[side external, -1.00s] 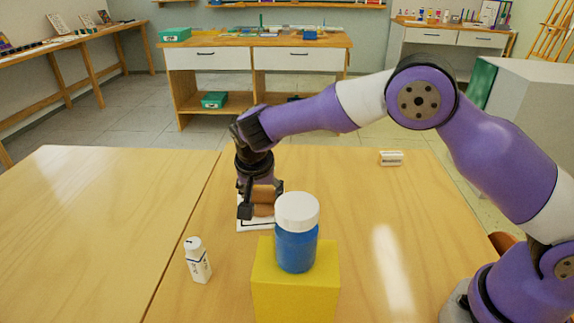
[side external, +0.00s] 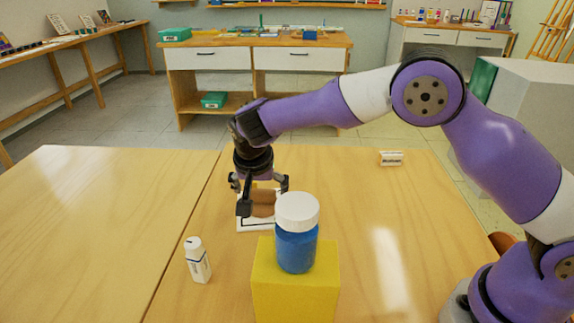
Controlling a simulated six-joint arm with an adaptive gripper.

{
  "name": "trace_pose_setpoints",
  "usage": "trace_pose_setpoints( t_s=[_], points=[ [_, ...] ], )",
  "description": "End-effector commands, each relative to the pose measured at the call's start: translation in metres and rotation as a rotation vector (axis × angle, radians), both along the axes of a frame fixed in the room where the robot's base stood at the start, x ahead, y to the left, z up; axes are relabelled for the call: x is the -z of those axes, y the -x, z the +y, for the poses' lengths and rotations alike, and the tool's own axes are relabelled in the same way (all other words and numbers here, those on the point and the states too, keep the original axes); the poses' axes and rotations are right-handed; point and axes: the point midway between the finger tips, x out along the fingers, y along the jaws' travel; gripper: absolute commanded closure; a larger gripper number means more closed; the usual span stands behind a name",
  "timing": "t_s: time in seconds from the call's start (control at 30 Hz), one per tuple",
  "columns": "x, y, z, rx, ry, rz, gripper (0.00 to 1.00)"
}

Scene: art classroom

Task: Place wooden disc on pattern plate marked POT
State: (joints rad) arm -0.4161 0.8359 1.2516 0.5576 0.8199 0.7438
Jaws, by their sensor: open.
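The wooden disc (side external: 263,203) is a brown round piece at the white pattern plate (side external: 246,226), which lies on the table with a dark outline on it. The jar and my gripper hide part of both, and I cannot read any marking on the plate. My gripper (side external: 262,198) is open and points down over the plate, its fingers spread on either side of the disc. I cannot tell whether a finger still touches the disc.
A blue jar with a white lid (side external: 296,240) stands on a yellow block (side external: 294,290) in front of the plate. A white eraser-like block (side external: 391,158) lies at the back right. The right table area is clear.

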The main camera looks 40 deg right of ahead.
Motion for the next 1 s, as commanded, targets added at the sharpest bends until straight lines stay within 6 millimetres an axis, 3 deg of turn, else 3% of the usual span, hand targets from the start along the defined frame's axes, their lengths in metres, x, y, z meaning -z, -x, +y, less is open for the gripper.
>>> trace_pose_setpoints(
  t_s=[0.3, 0.57, 0.67, 0.77, 0.9, 1.0],
  points=[
    [-0.067, 0.019, 0.021, -0.001, -0.003, -0.006, 0.0],
    [-0.099, 0.029, 0.027, -0.006, -0.002, -0.002, 0.0],
    [-0.114, 0.034, 0.015, -0.04, -0.003, -0.002, 0.0],
    [-0.137, 0.047, -0.011, -0.122, -0.006, -0.003, 0.0],
    [-0.166, 0.088, -0.055, -0.298, -0.002, -0.012, 0.0],
    [-0.173, 0.127, -0.077, -0.43, 0.004, -0.027, 0.0]
  ],
)
